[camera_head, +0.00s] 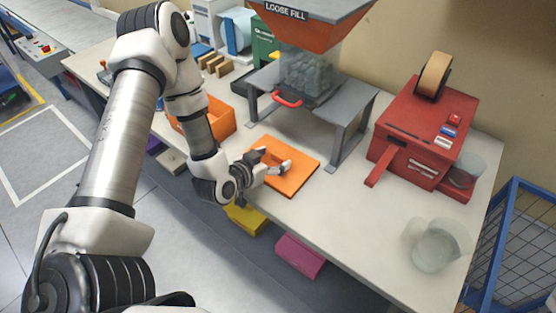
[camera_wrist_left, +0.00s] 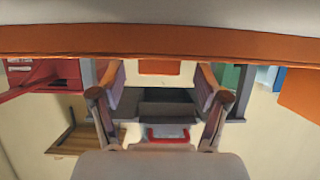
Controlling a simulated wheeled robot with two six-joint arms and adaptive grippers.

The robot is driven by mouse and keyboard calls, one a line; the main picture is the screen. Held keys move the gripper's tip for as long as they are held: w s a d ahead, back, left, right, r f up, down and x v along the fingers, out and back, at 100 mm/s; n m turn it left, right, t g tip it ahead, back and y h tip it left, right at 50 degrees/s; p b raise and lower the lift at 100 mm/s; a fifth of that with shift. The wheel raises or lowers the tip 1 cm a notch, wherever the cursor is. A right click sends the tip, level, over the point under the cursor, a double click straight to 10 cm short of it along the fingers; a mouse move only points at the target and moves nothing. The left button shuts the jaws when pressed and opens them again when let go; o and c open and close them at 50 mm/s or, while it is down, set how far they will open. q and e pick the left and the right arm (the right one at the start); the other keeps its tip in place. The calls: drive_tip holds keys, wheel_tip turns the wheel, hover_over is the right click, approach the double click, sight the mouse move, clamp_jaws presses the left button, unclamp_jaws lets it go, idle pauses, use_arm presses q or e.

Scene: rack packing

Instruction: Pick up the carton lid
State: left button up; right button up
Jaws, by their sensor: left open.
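The carton lid (camera_head: 299,180) looks like a flat orange panel lying on the white bench, in front of the loose-fill stand. My left gripper (camera_head: 276,163) is over the lid in the head view, with its fingers spread and nothing seen between them. The gripper and wrist hide part of the lid's left side. In the left wrist view my open fingers (camera_wrist_left: 160,84) stand apart, and a wide orange strip (camera_wrist_left: 160,43) crosses the top of the picture. I cannot tell whether the fingers touch the lid. My right gripper is not in view.
An orange bin (camera_head: 222,118) stands left of the lid. The grey loose-fill stand (camera_head: 347,117) is behind it, with a red handle (camera_head: 287,101). A red tape machine (camera_head: 421,130) and a clear container (camera_head: 437,247) are to the right. The bench front is clear between.

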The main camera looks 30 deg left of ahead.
use_arm(q)
drive_tip(key=shift+w, duration=0.2)
drive_tip(key=shift+s+r, duration=0.1)
drive_tip(key=shift+s, duration=0.1)
drive_tip(key=shift+c, duration=0.4)
drive_tip(key=c, duration=1.2)
